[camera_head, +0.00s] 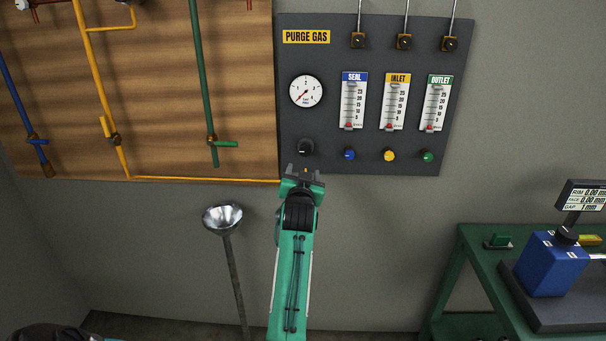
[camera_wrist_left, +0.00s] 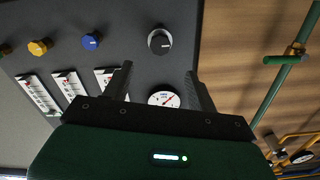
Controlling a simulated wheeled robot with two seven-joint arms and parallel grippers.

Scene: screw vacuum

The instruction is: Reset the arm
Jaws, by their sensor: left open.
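My left arm reaches up the middle of the head view, and its left gripper (camera_head: 306,172) is at the lower left edge of the grey purge gas panel (camera_head: 460,60). In the left wrist view the two fingers of the left gripper (camera_wrist_left: 158,78) stand apart with nothing between them. The black knob (camera_head: 306,147) is just above the gripper in the head view. It also shows in the left wrist view (camera_wrist_left: 160,41), beyond the fingertips and not gripped. My right gripper is not in view.
The panel has a round gauge (camera_head: 306,91), blue (camera_head: 349,154), yellow (camera_head: 389,155) and green (camera_head: 427,156) knobs. A wooden board with pipes (camera_head: 240,60) is left. A metal funnel on a stand (camera_head: 222,217) is beside my arm. A green table (camera_head: 475,260) stands right.

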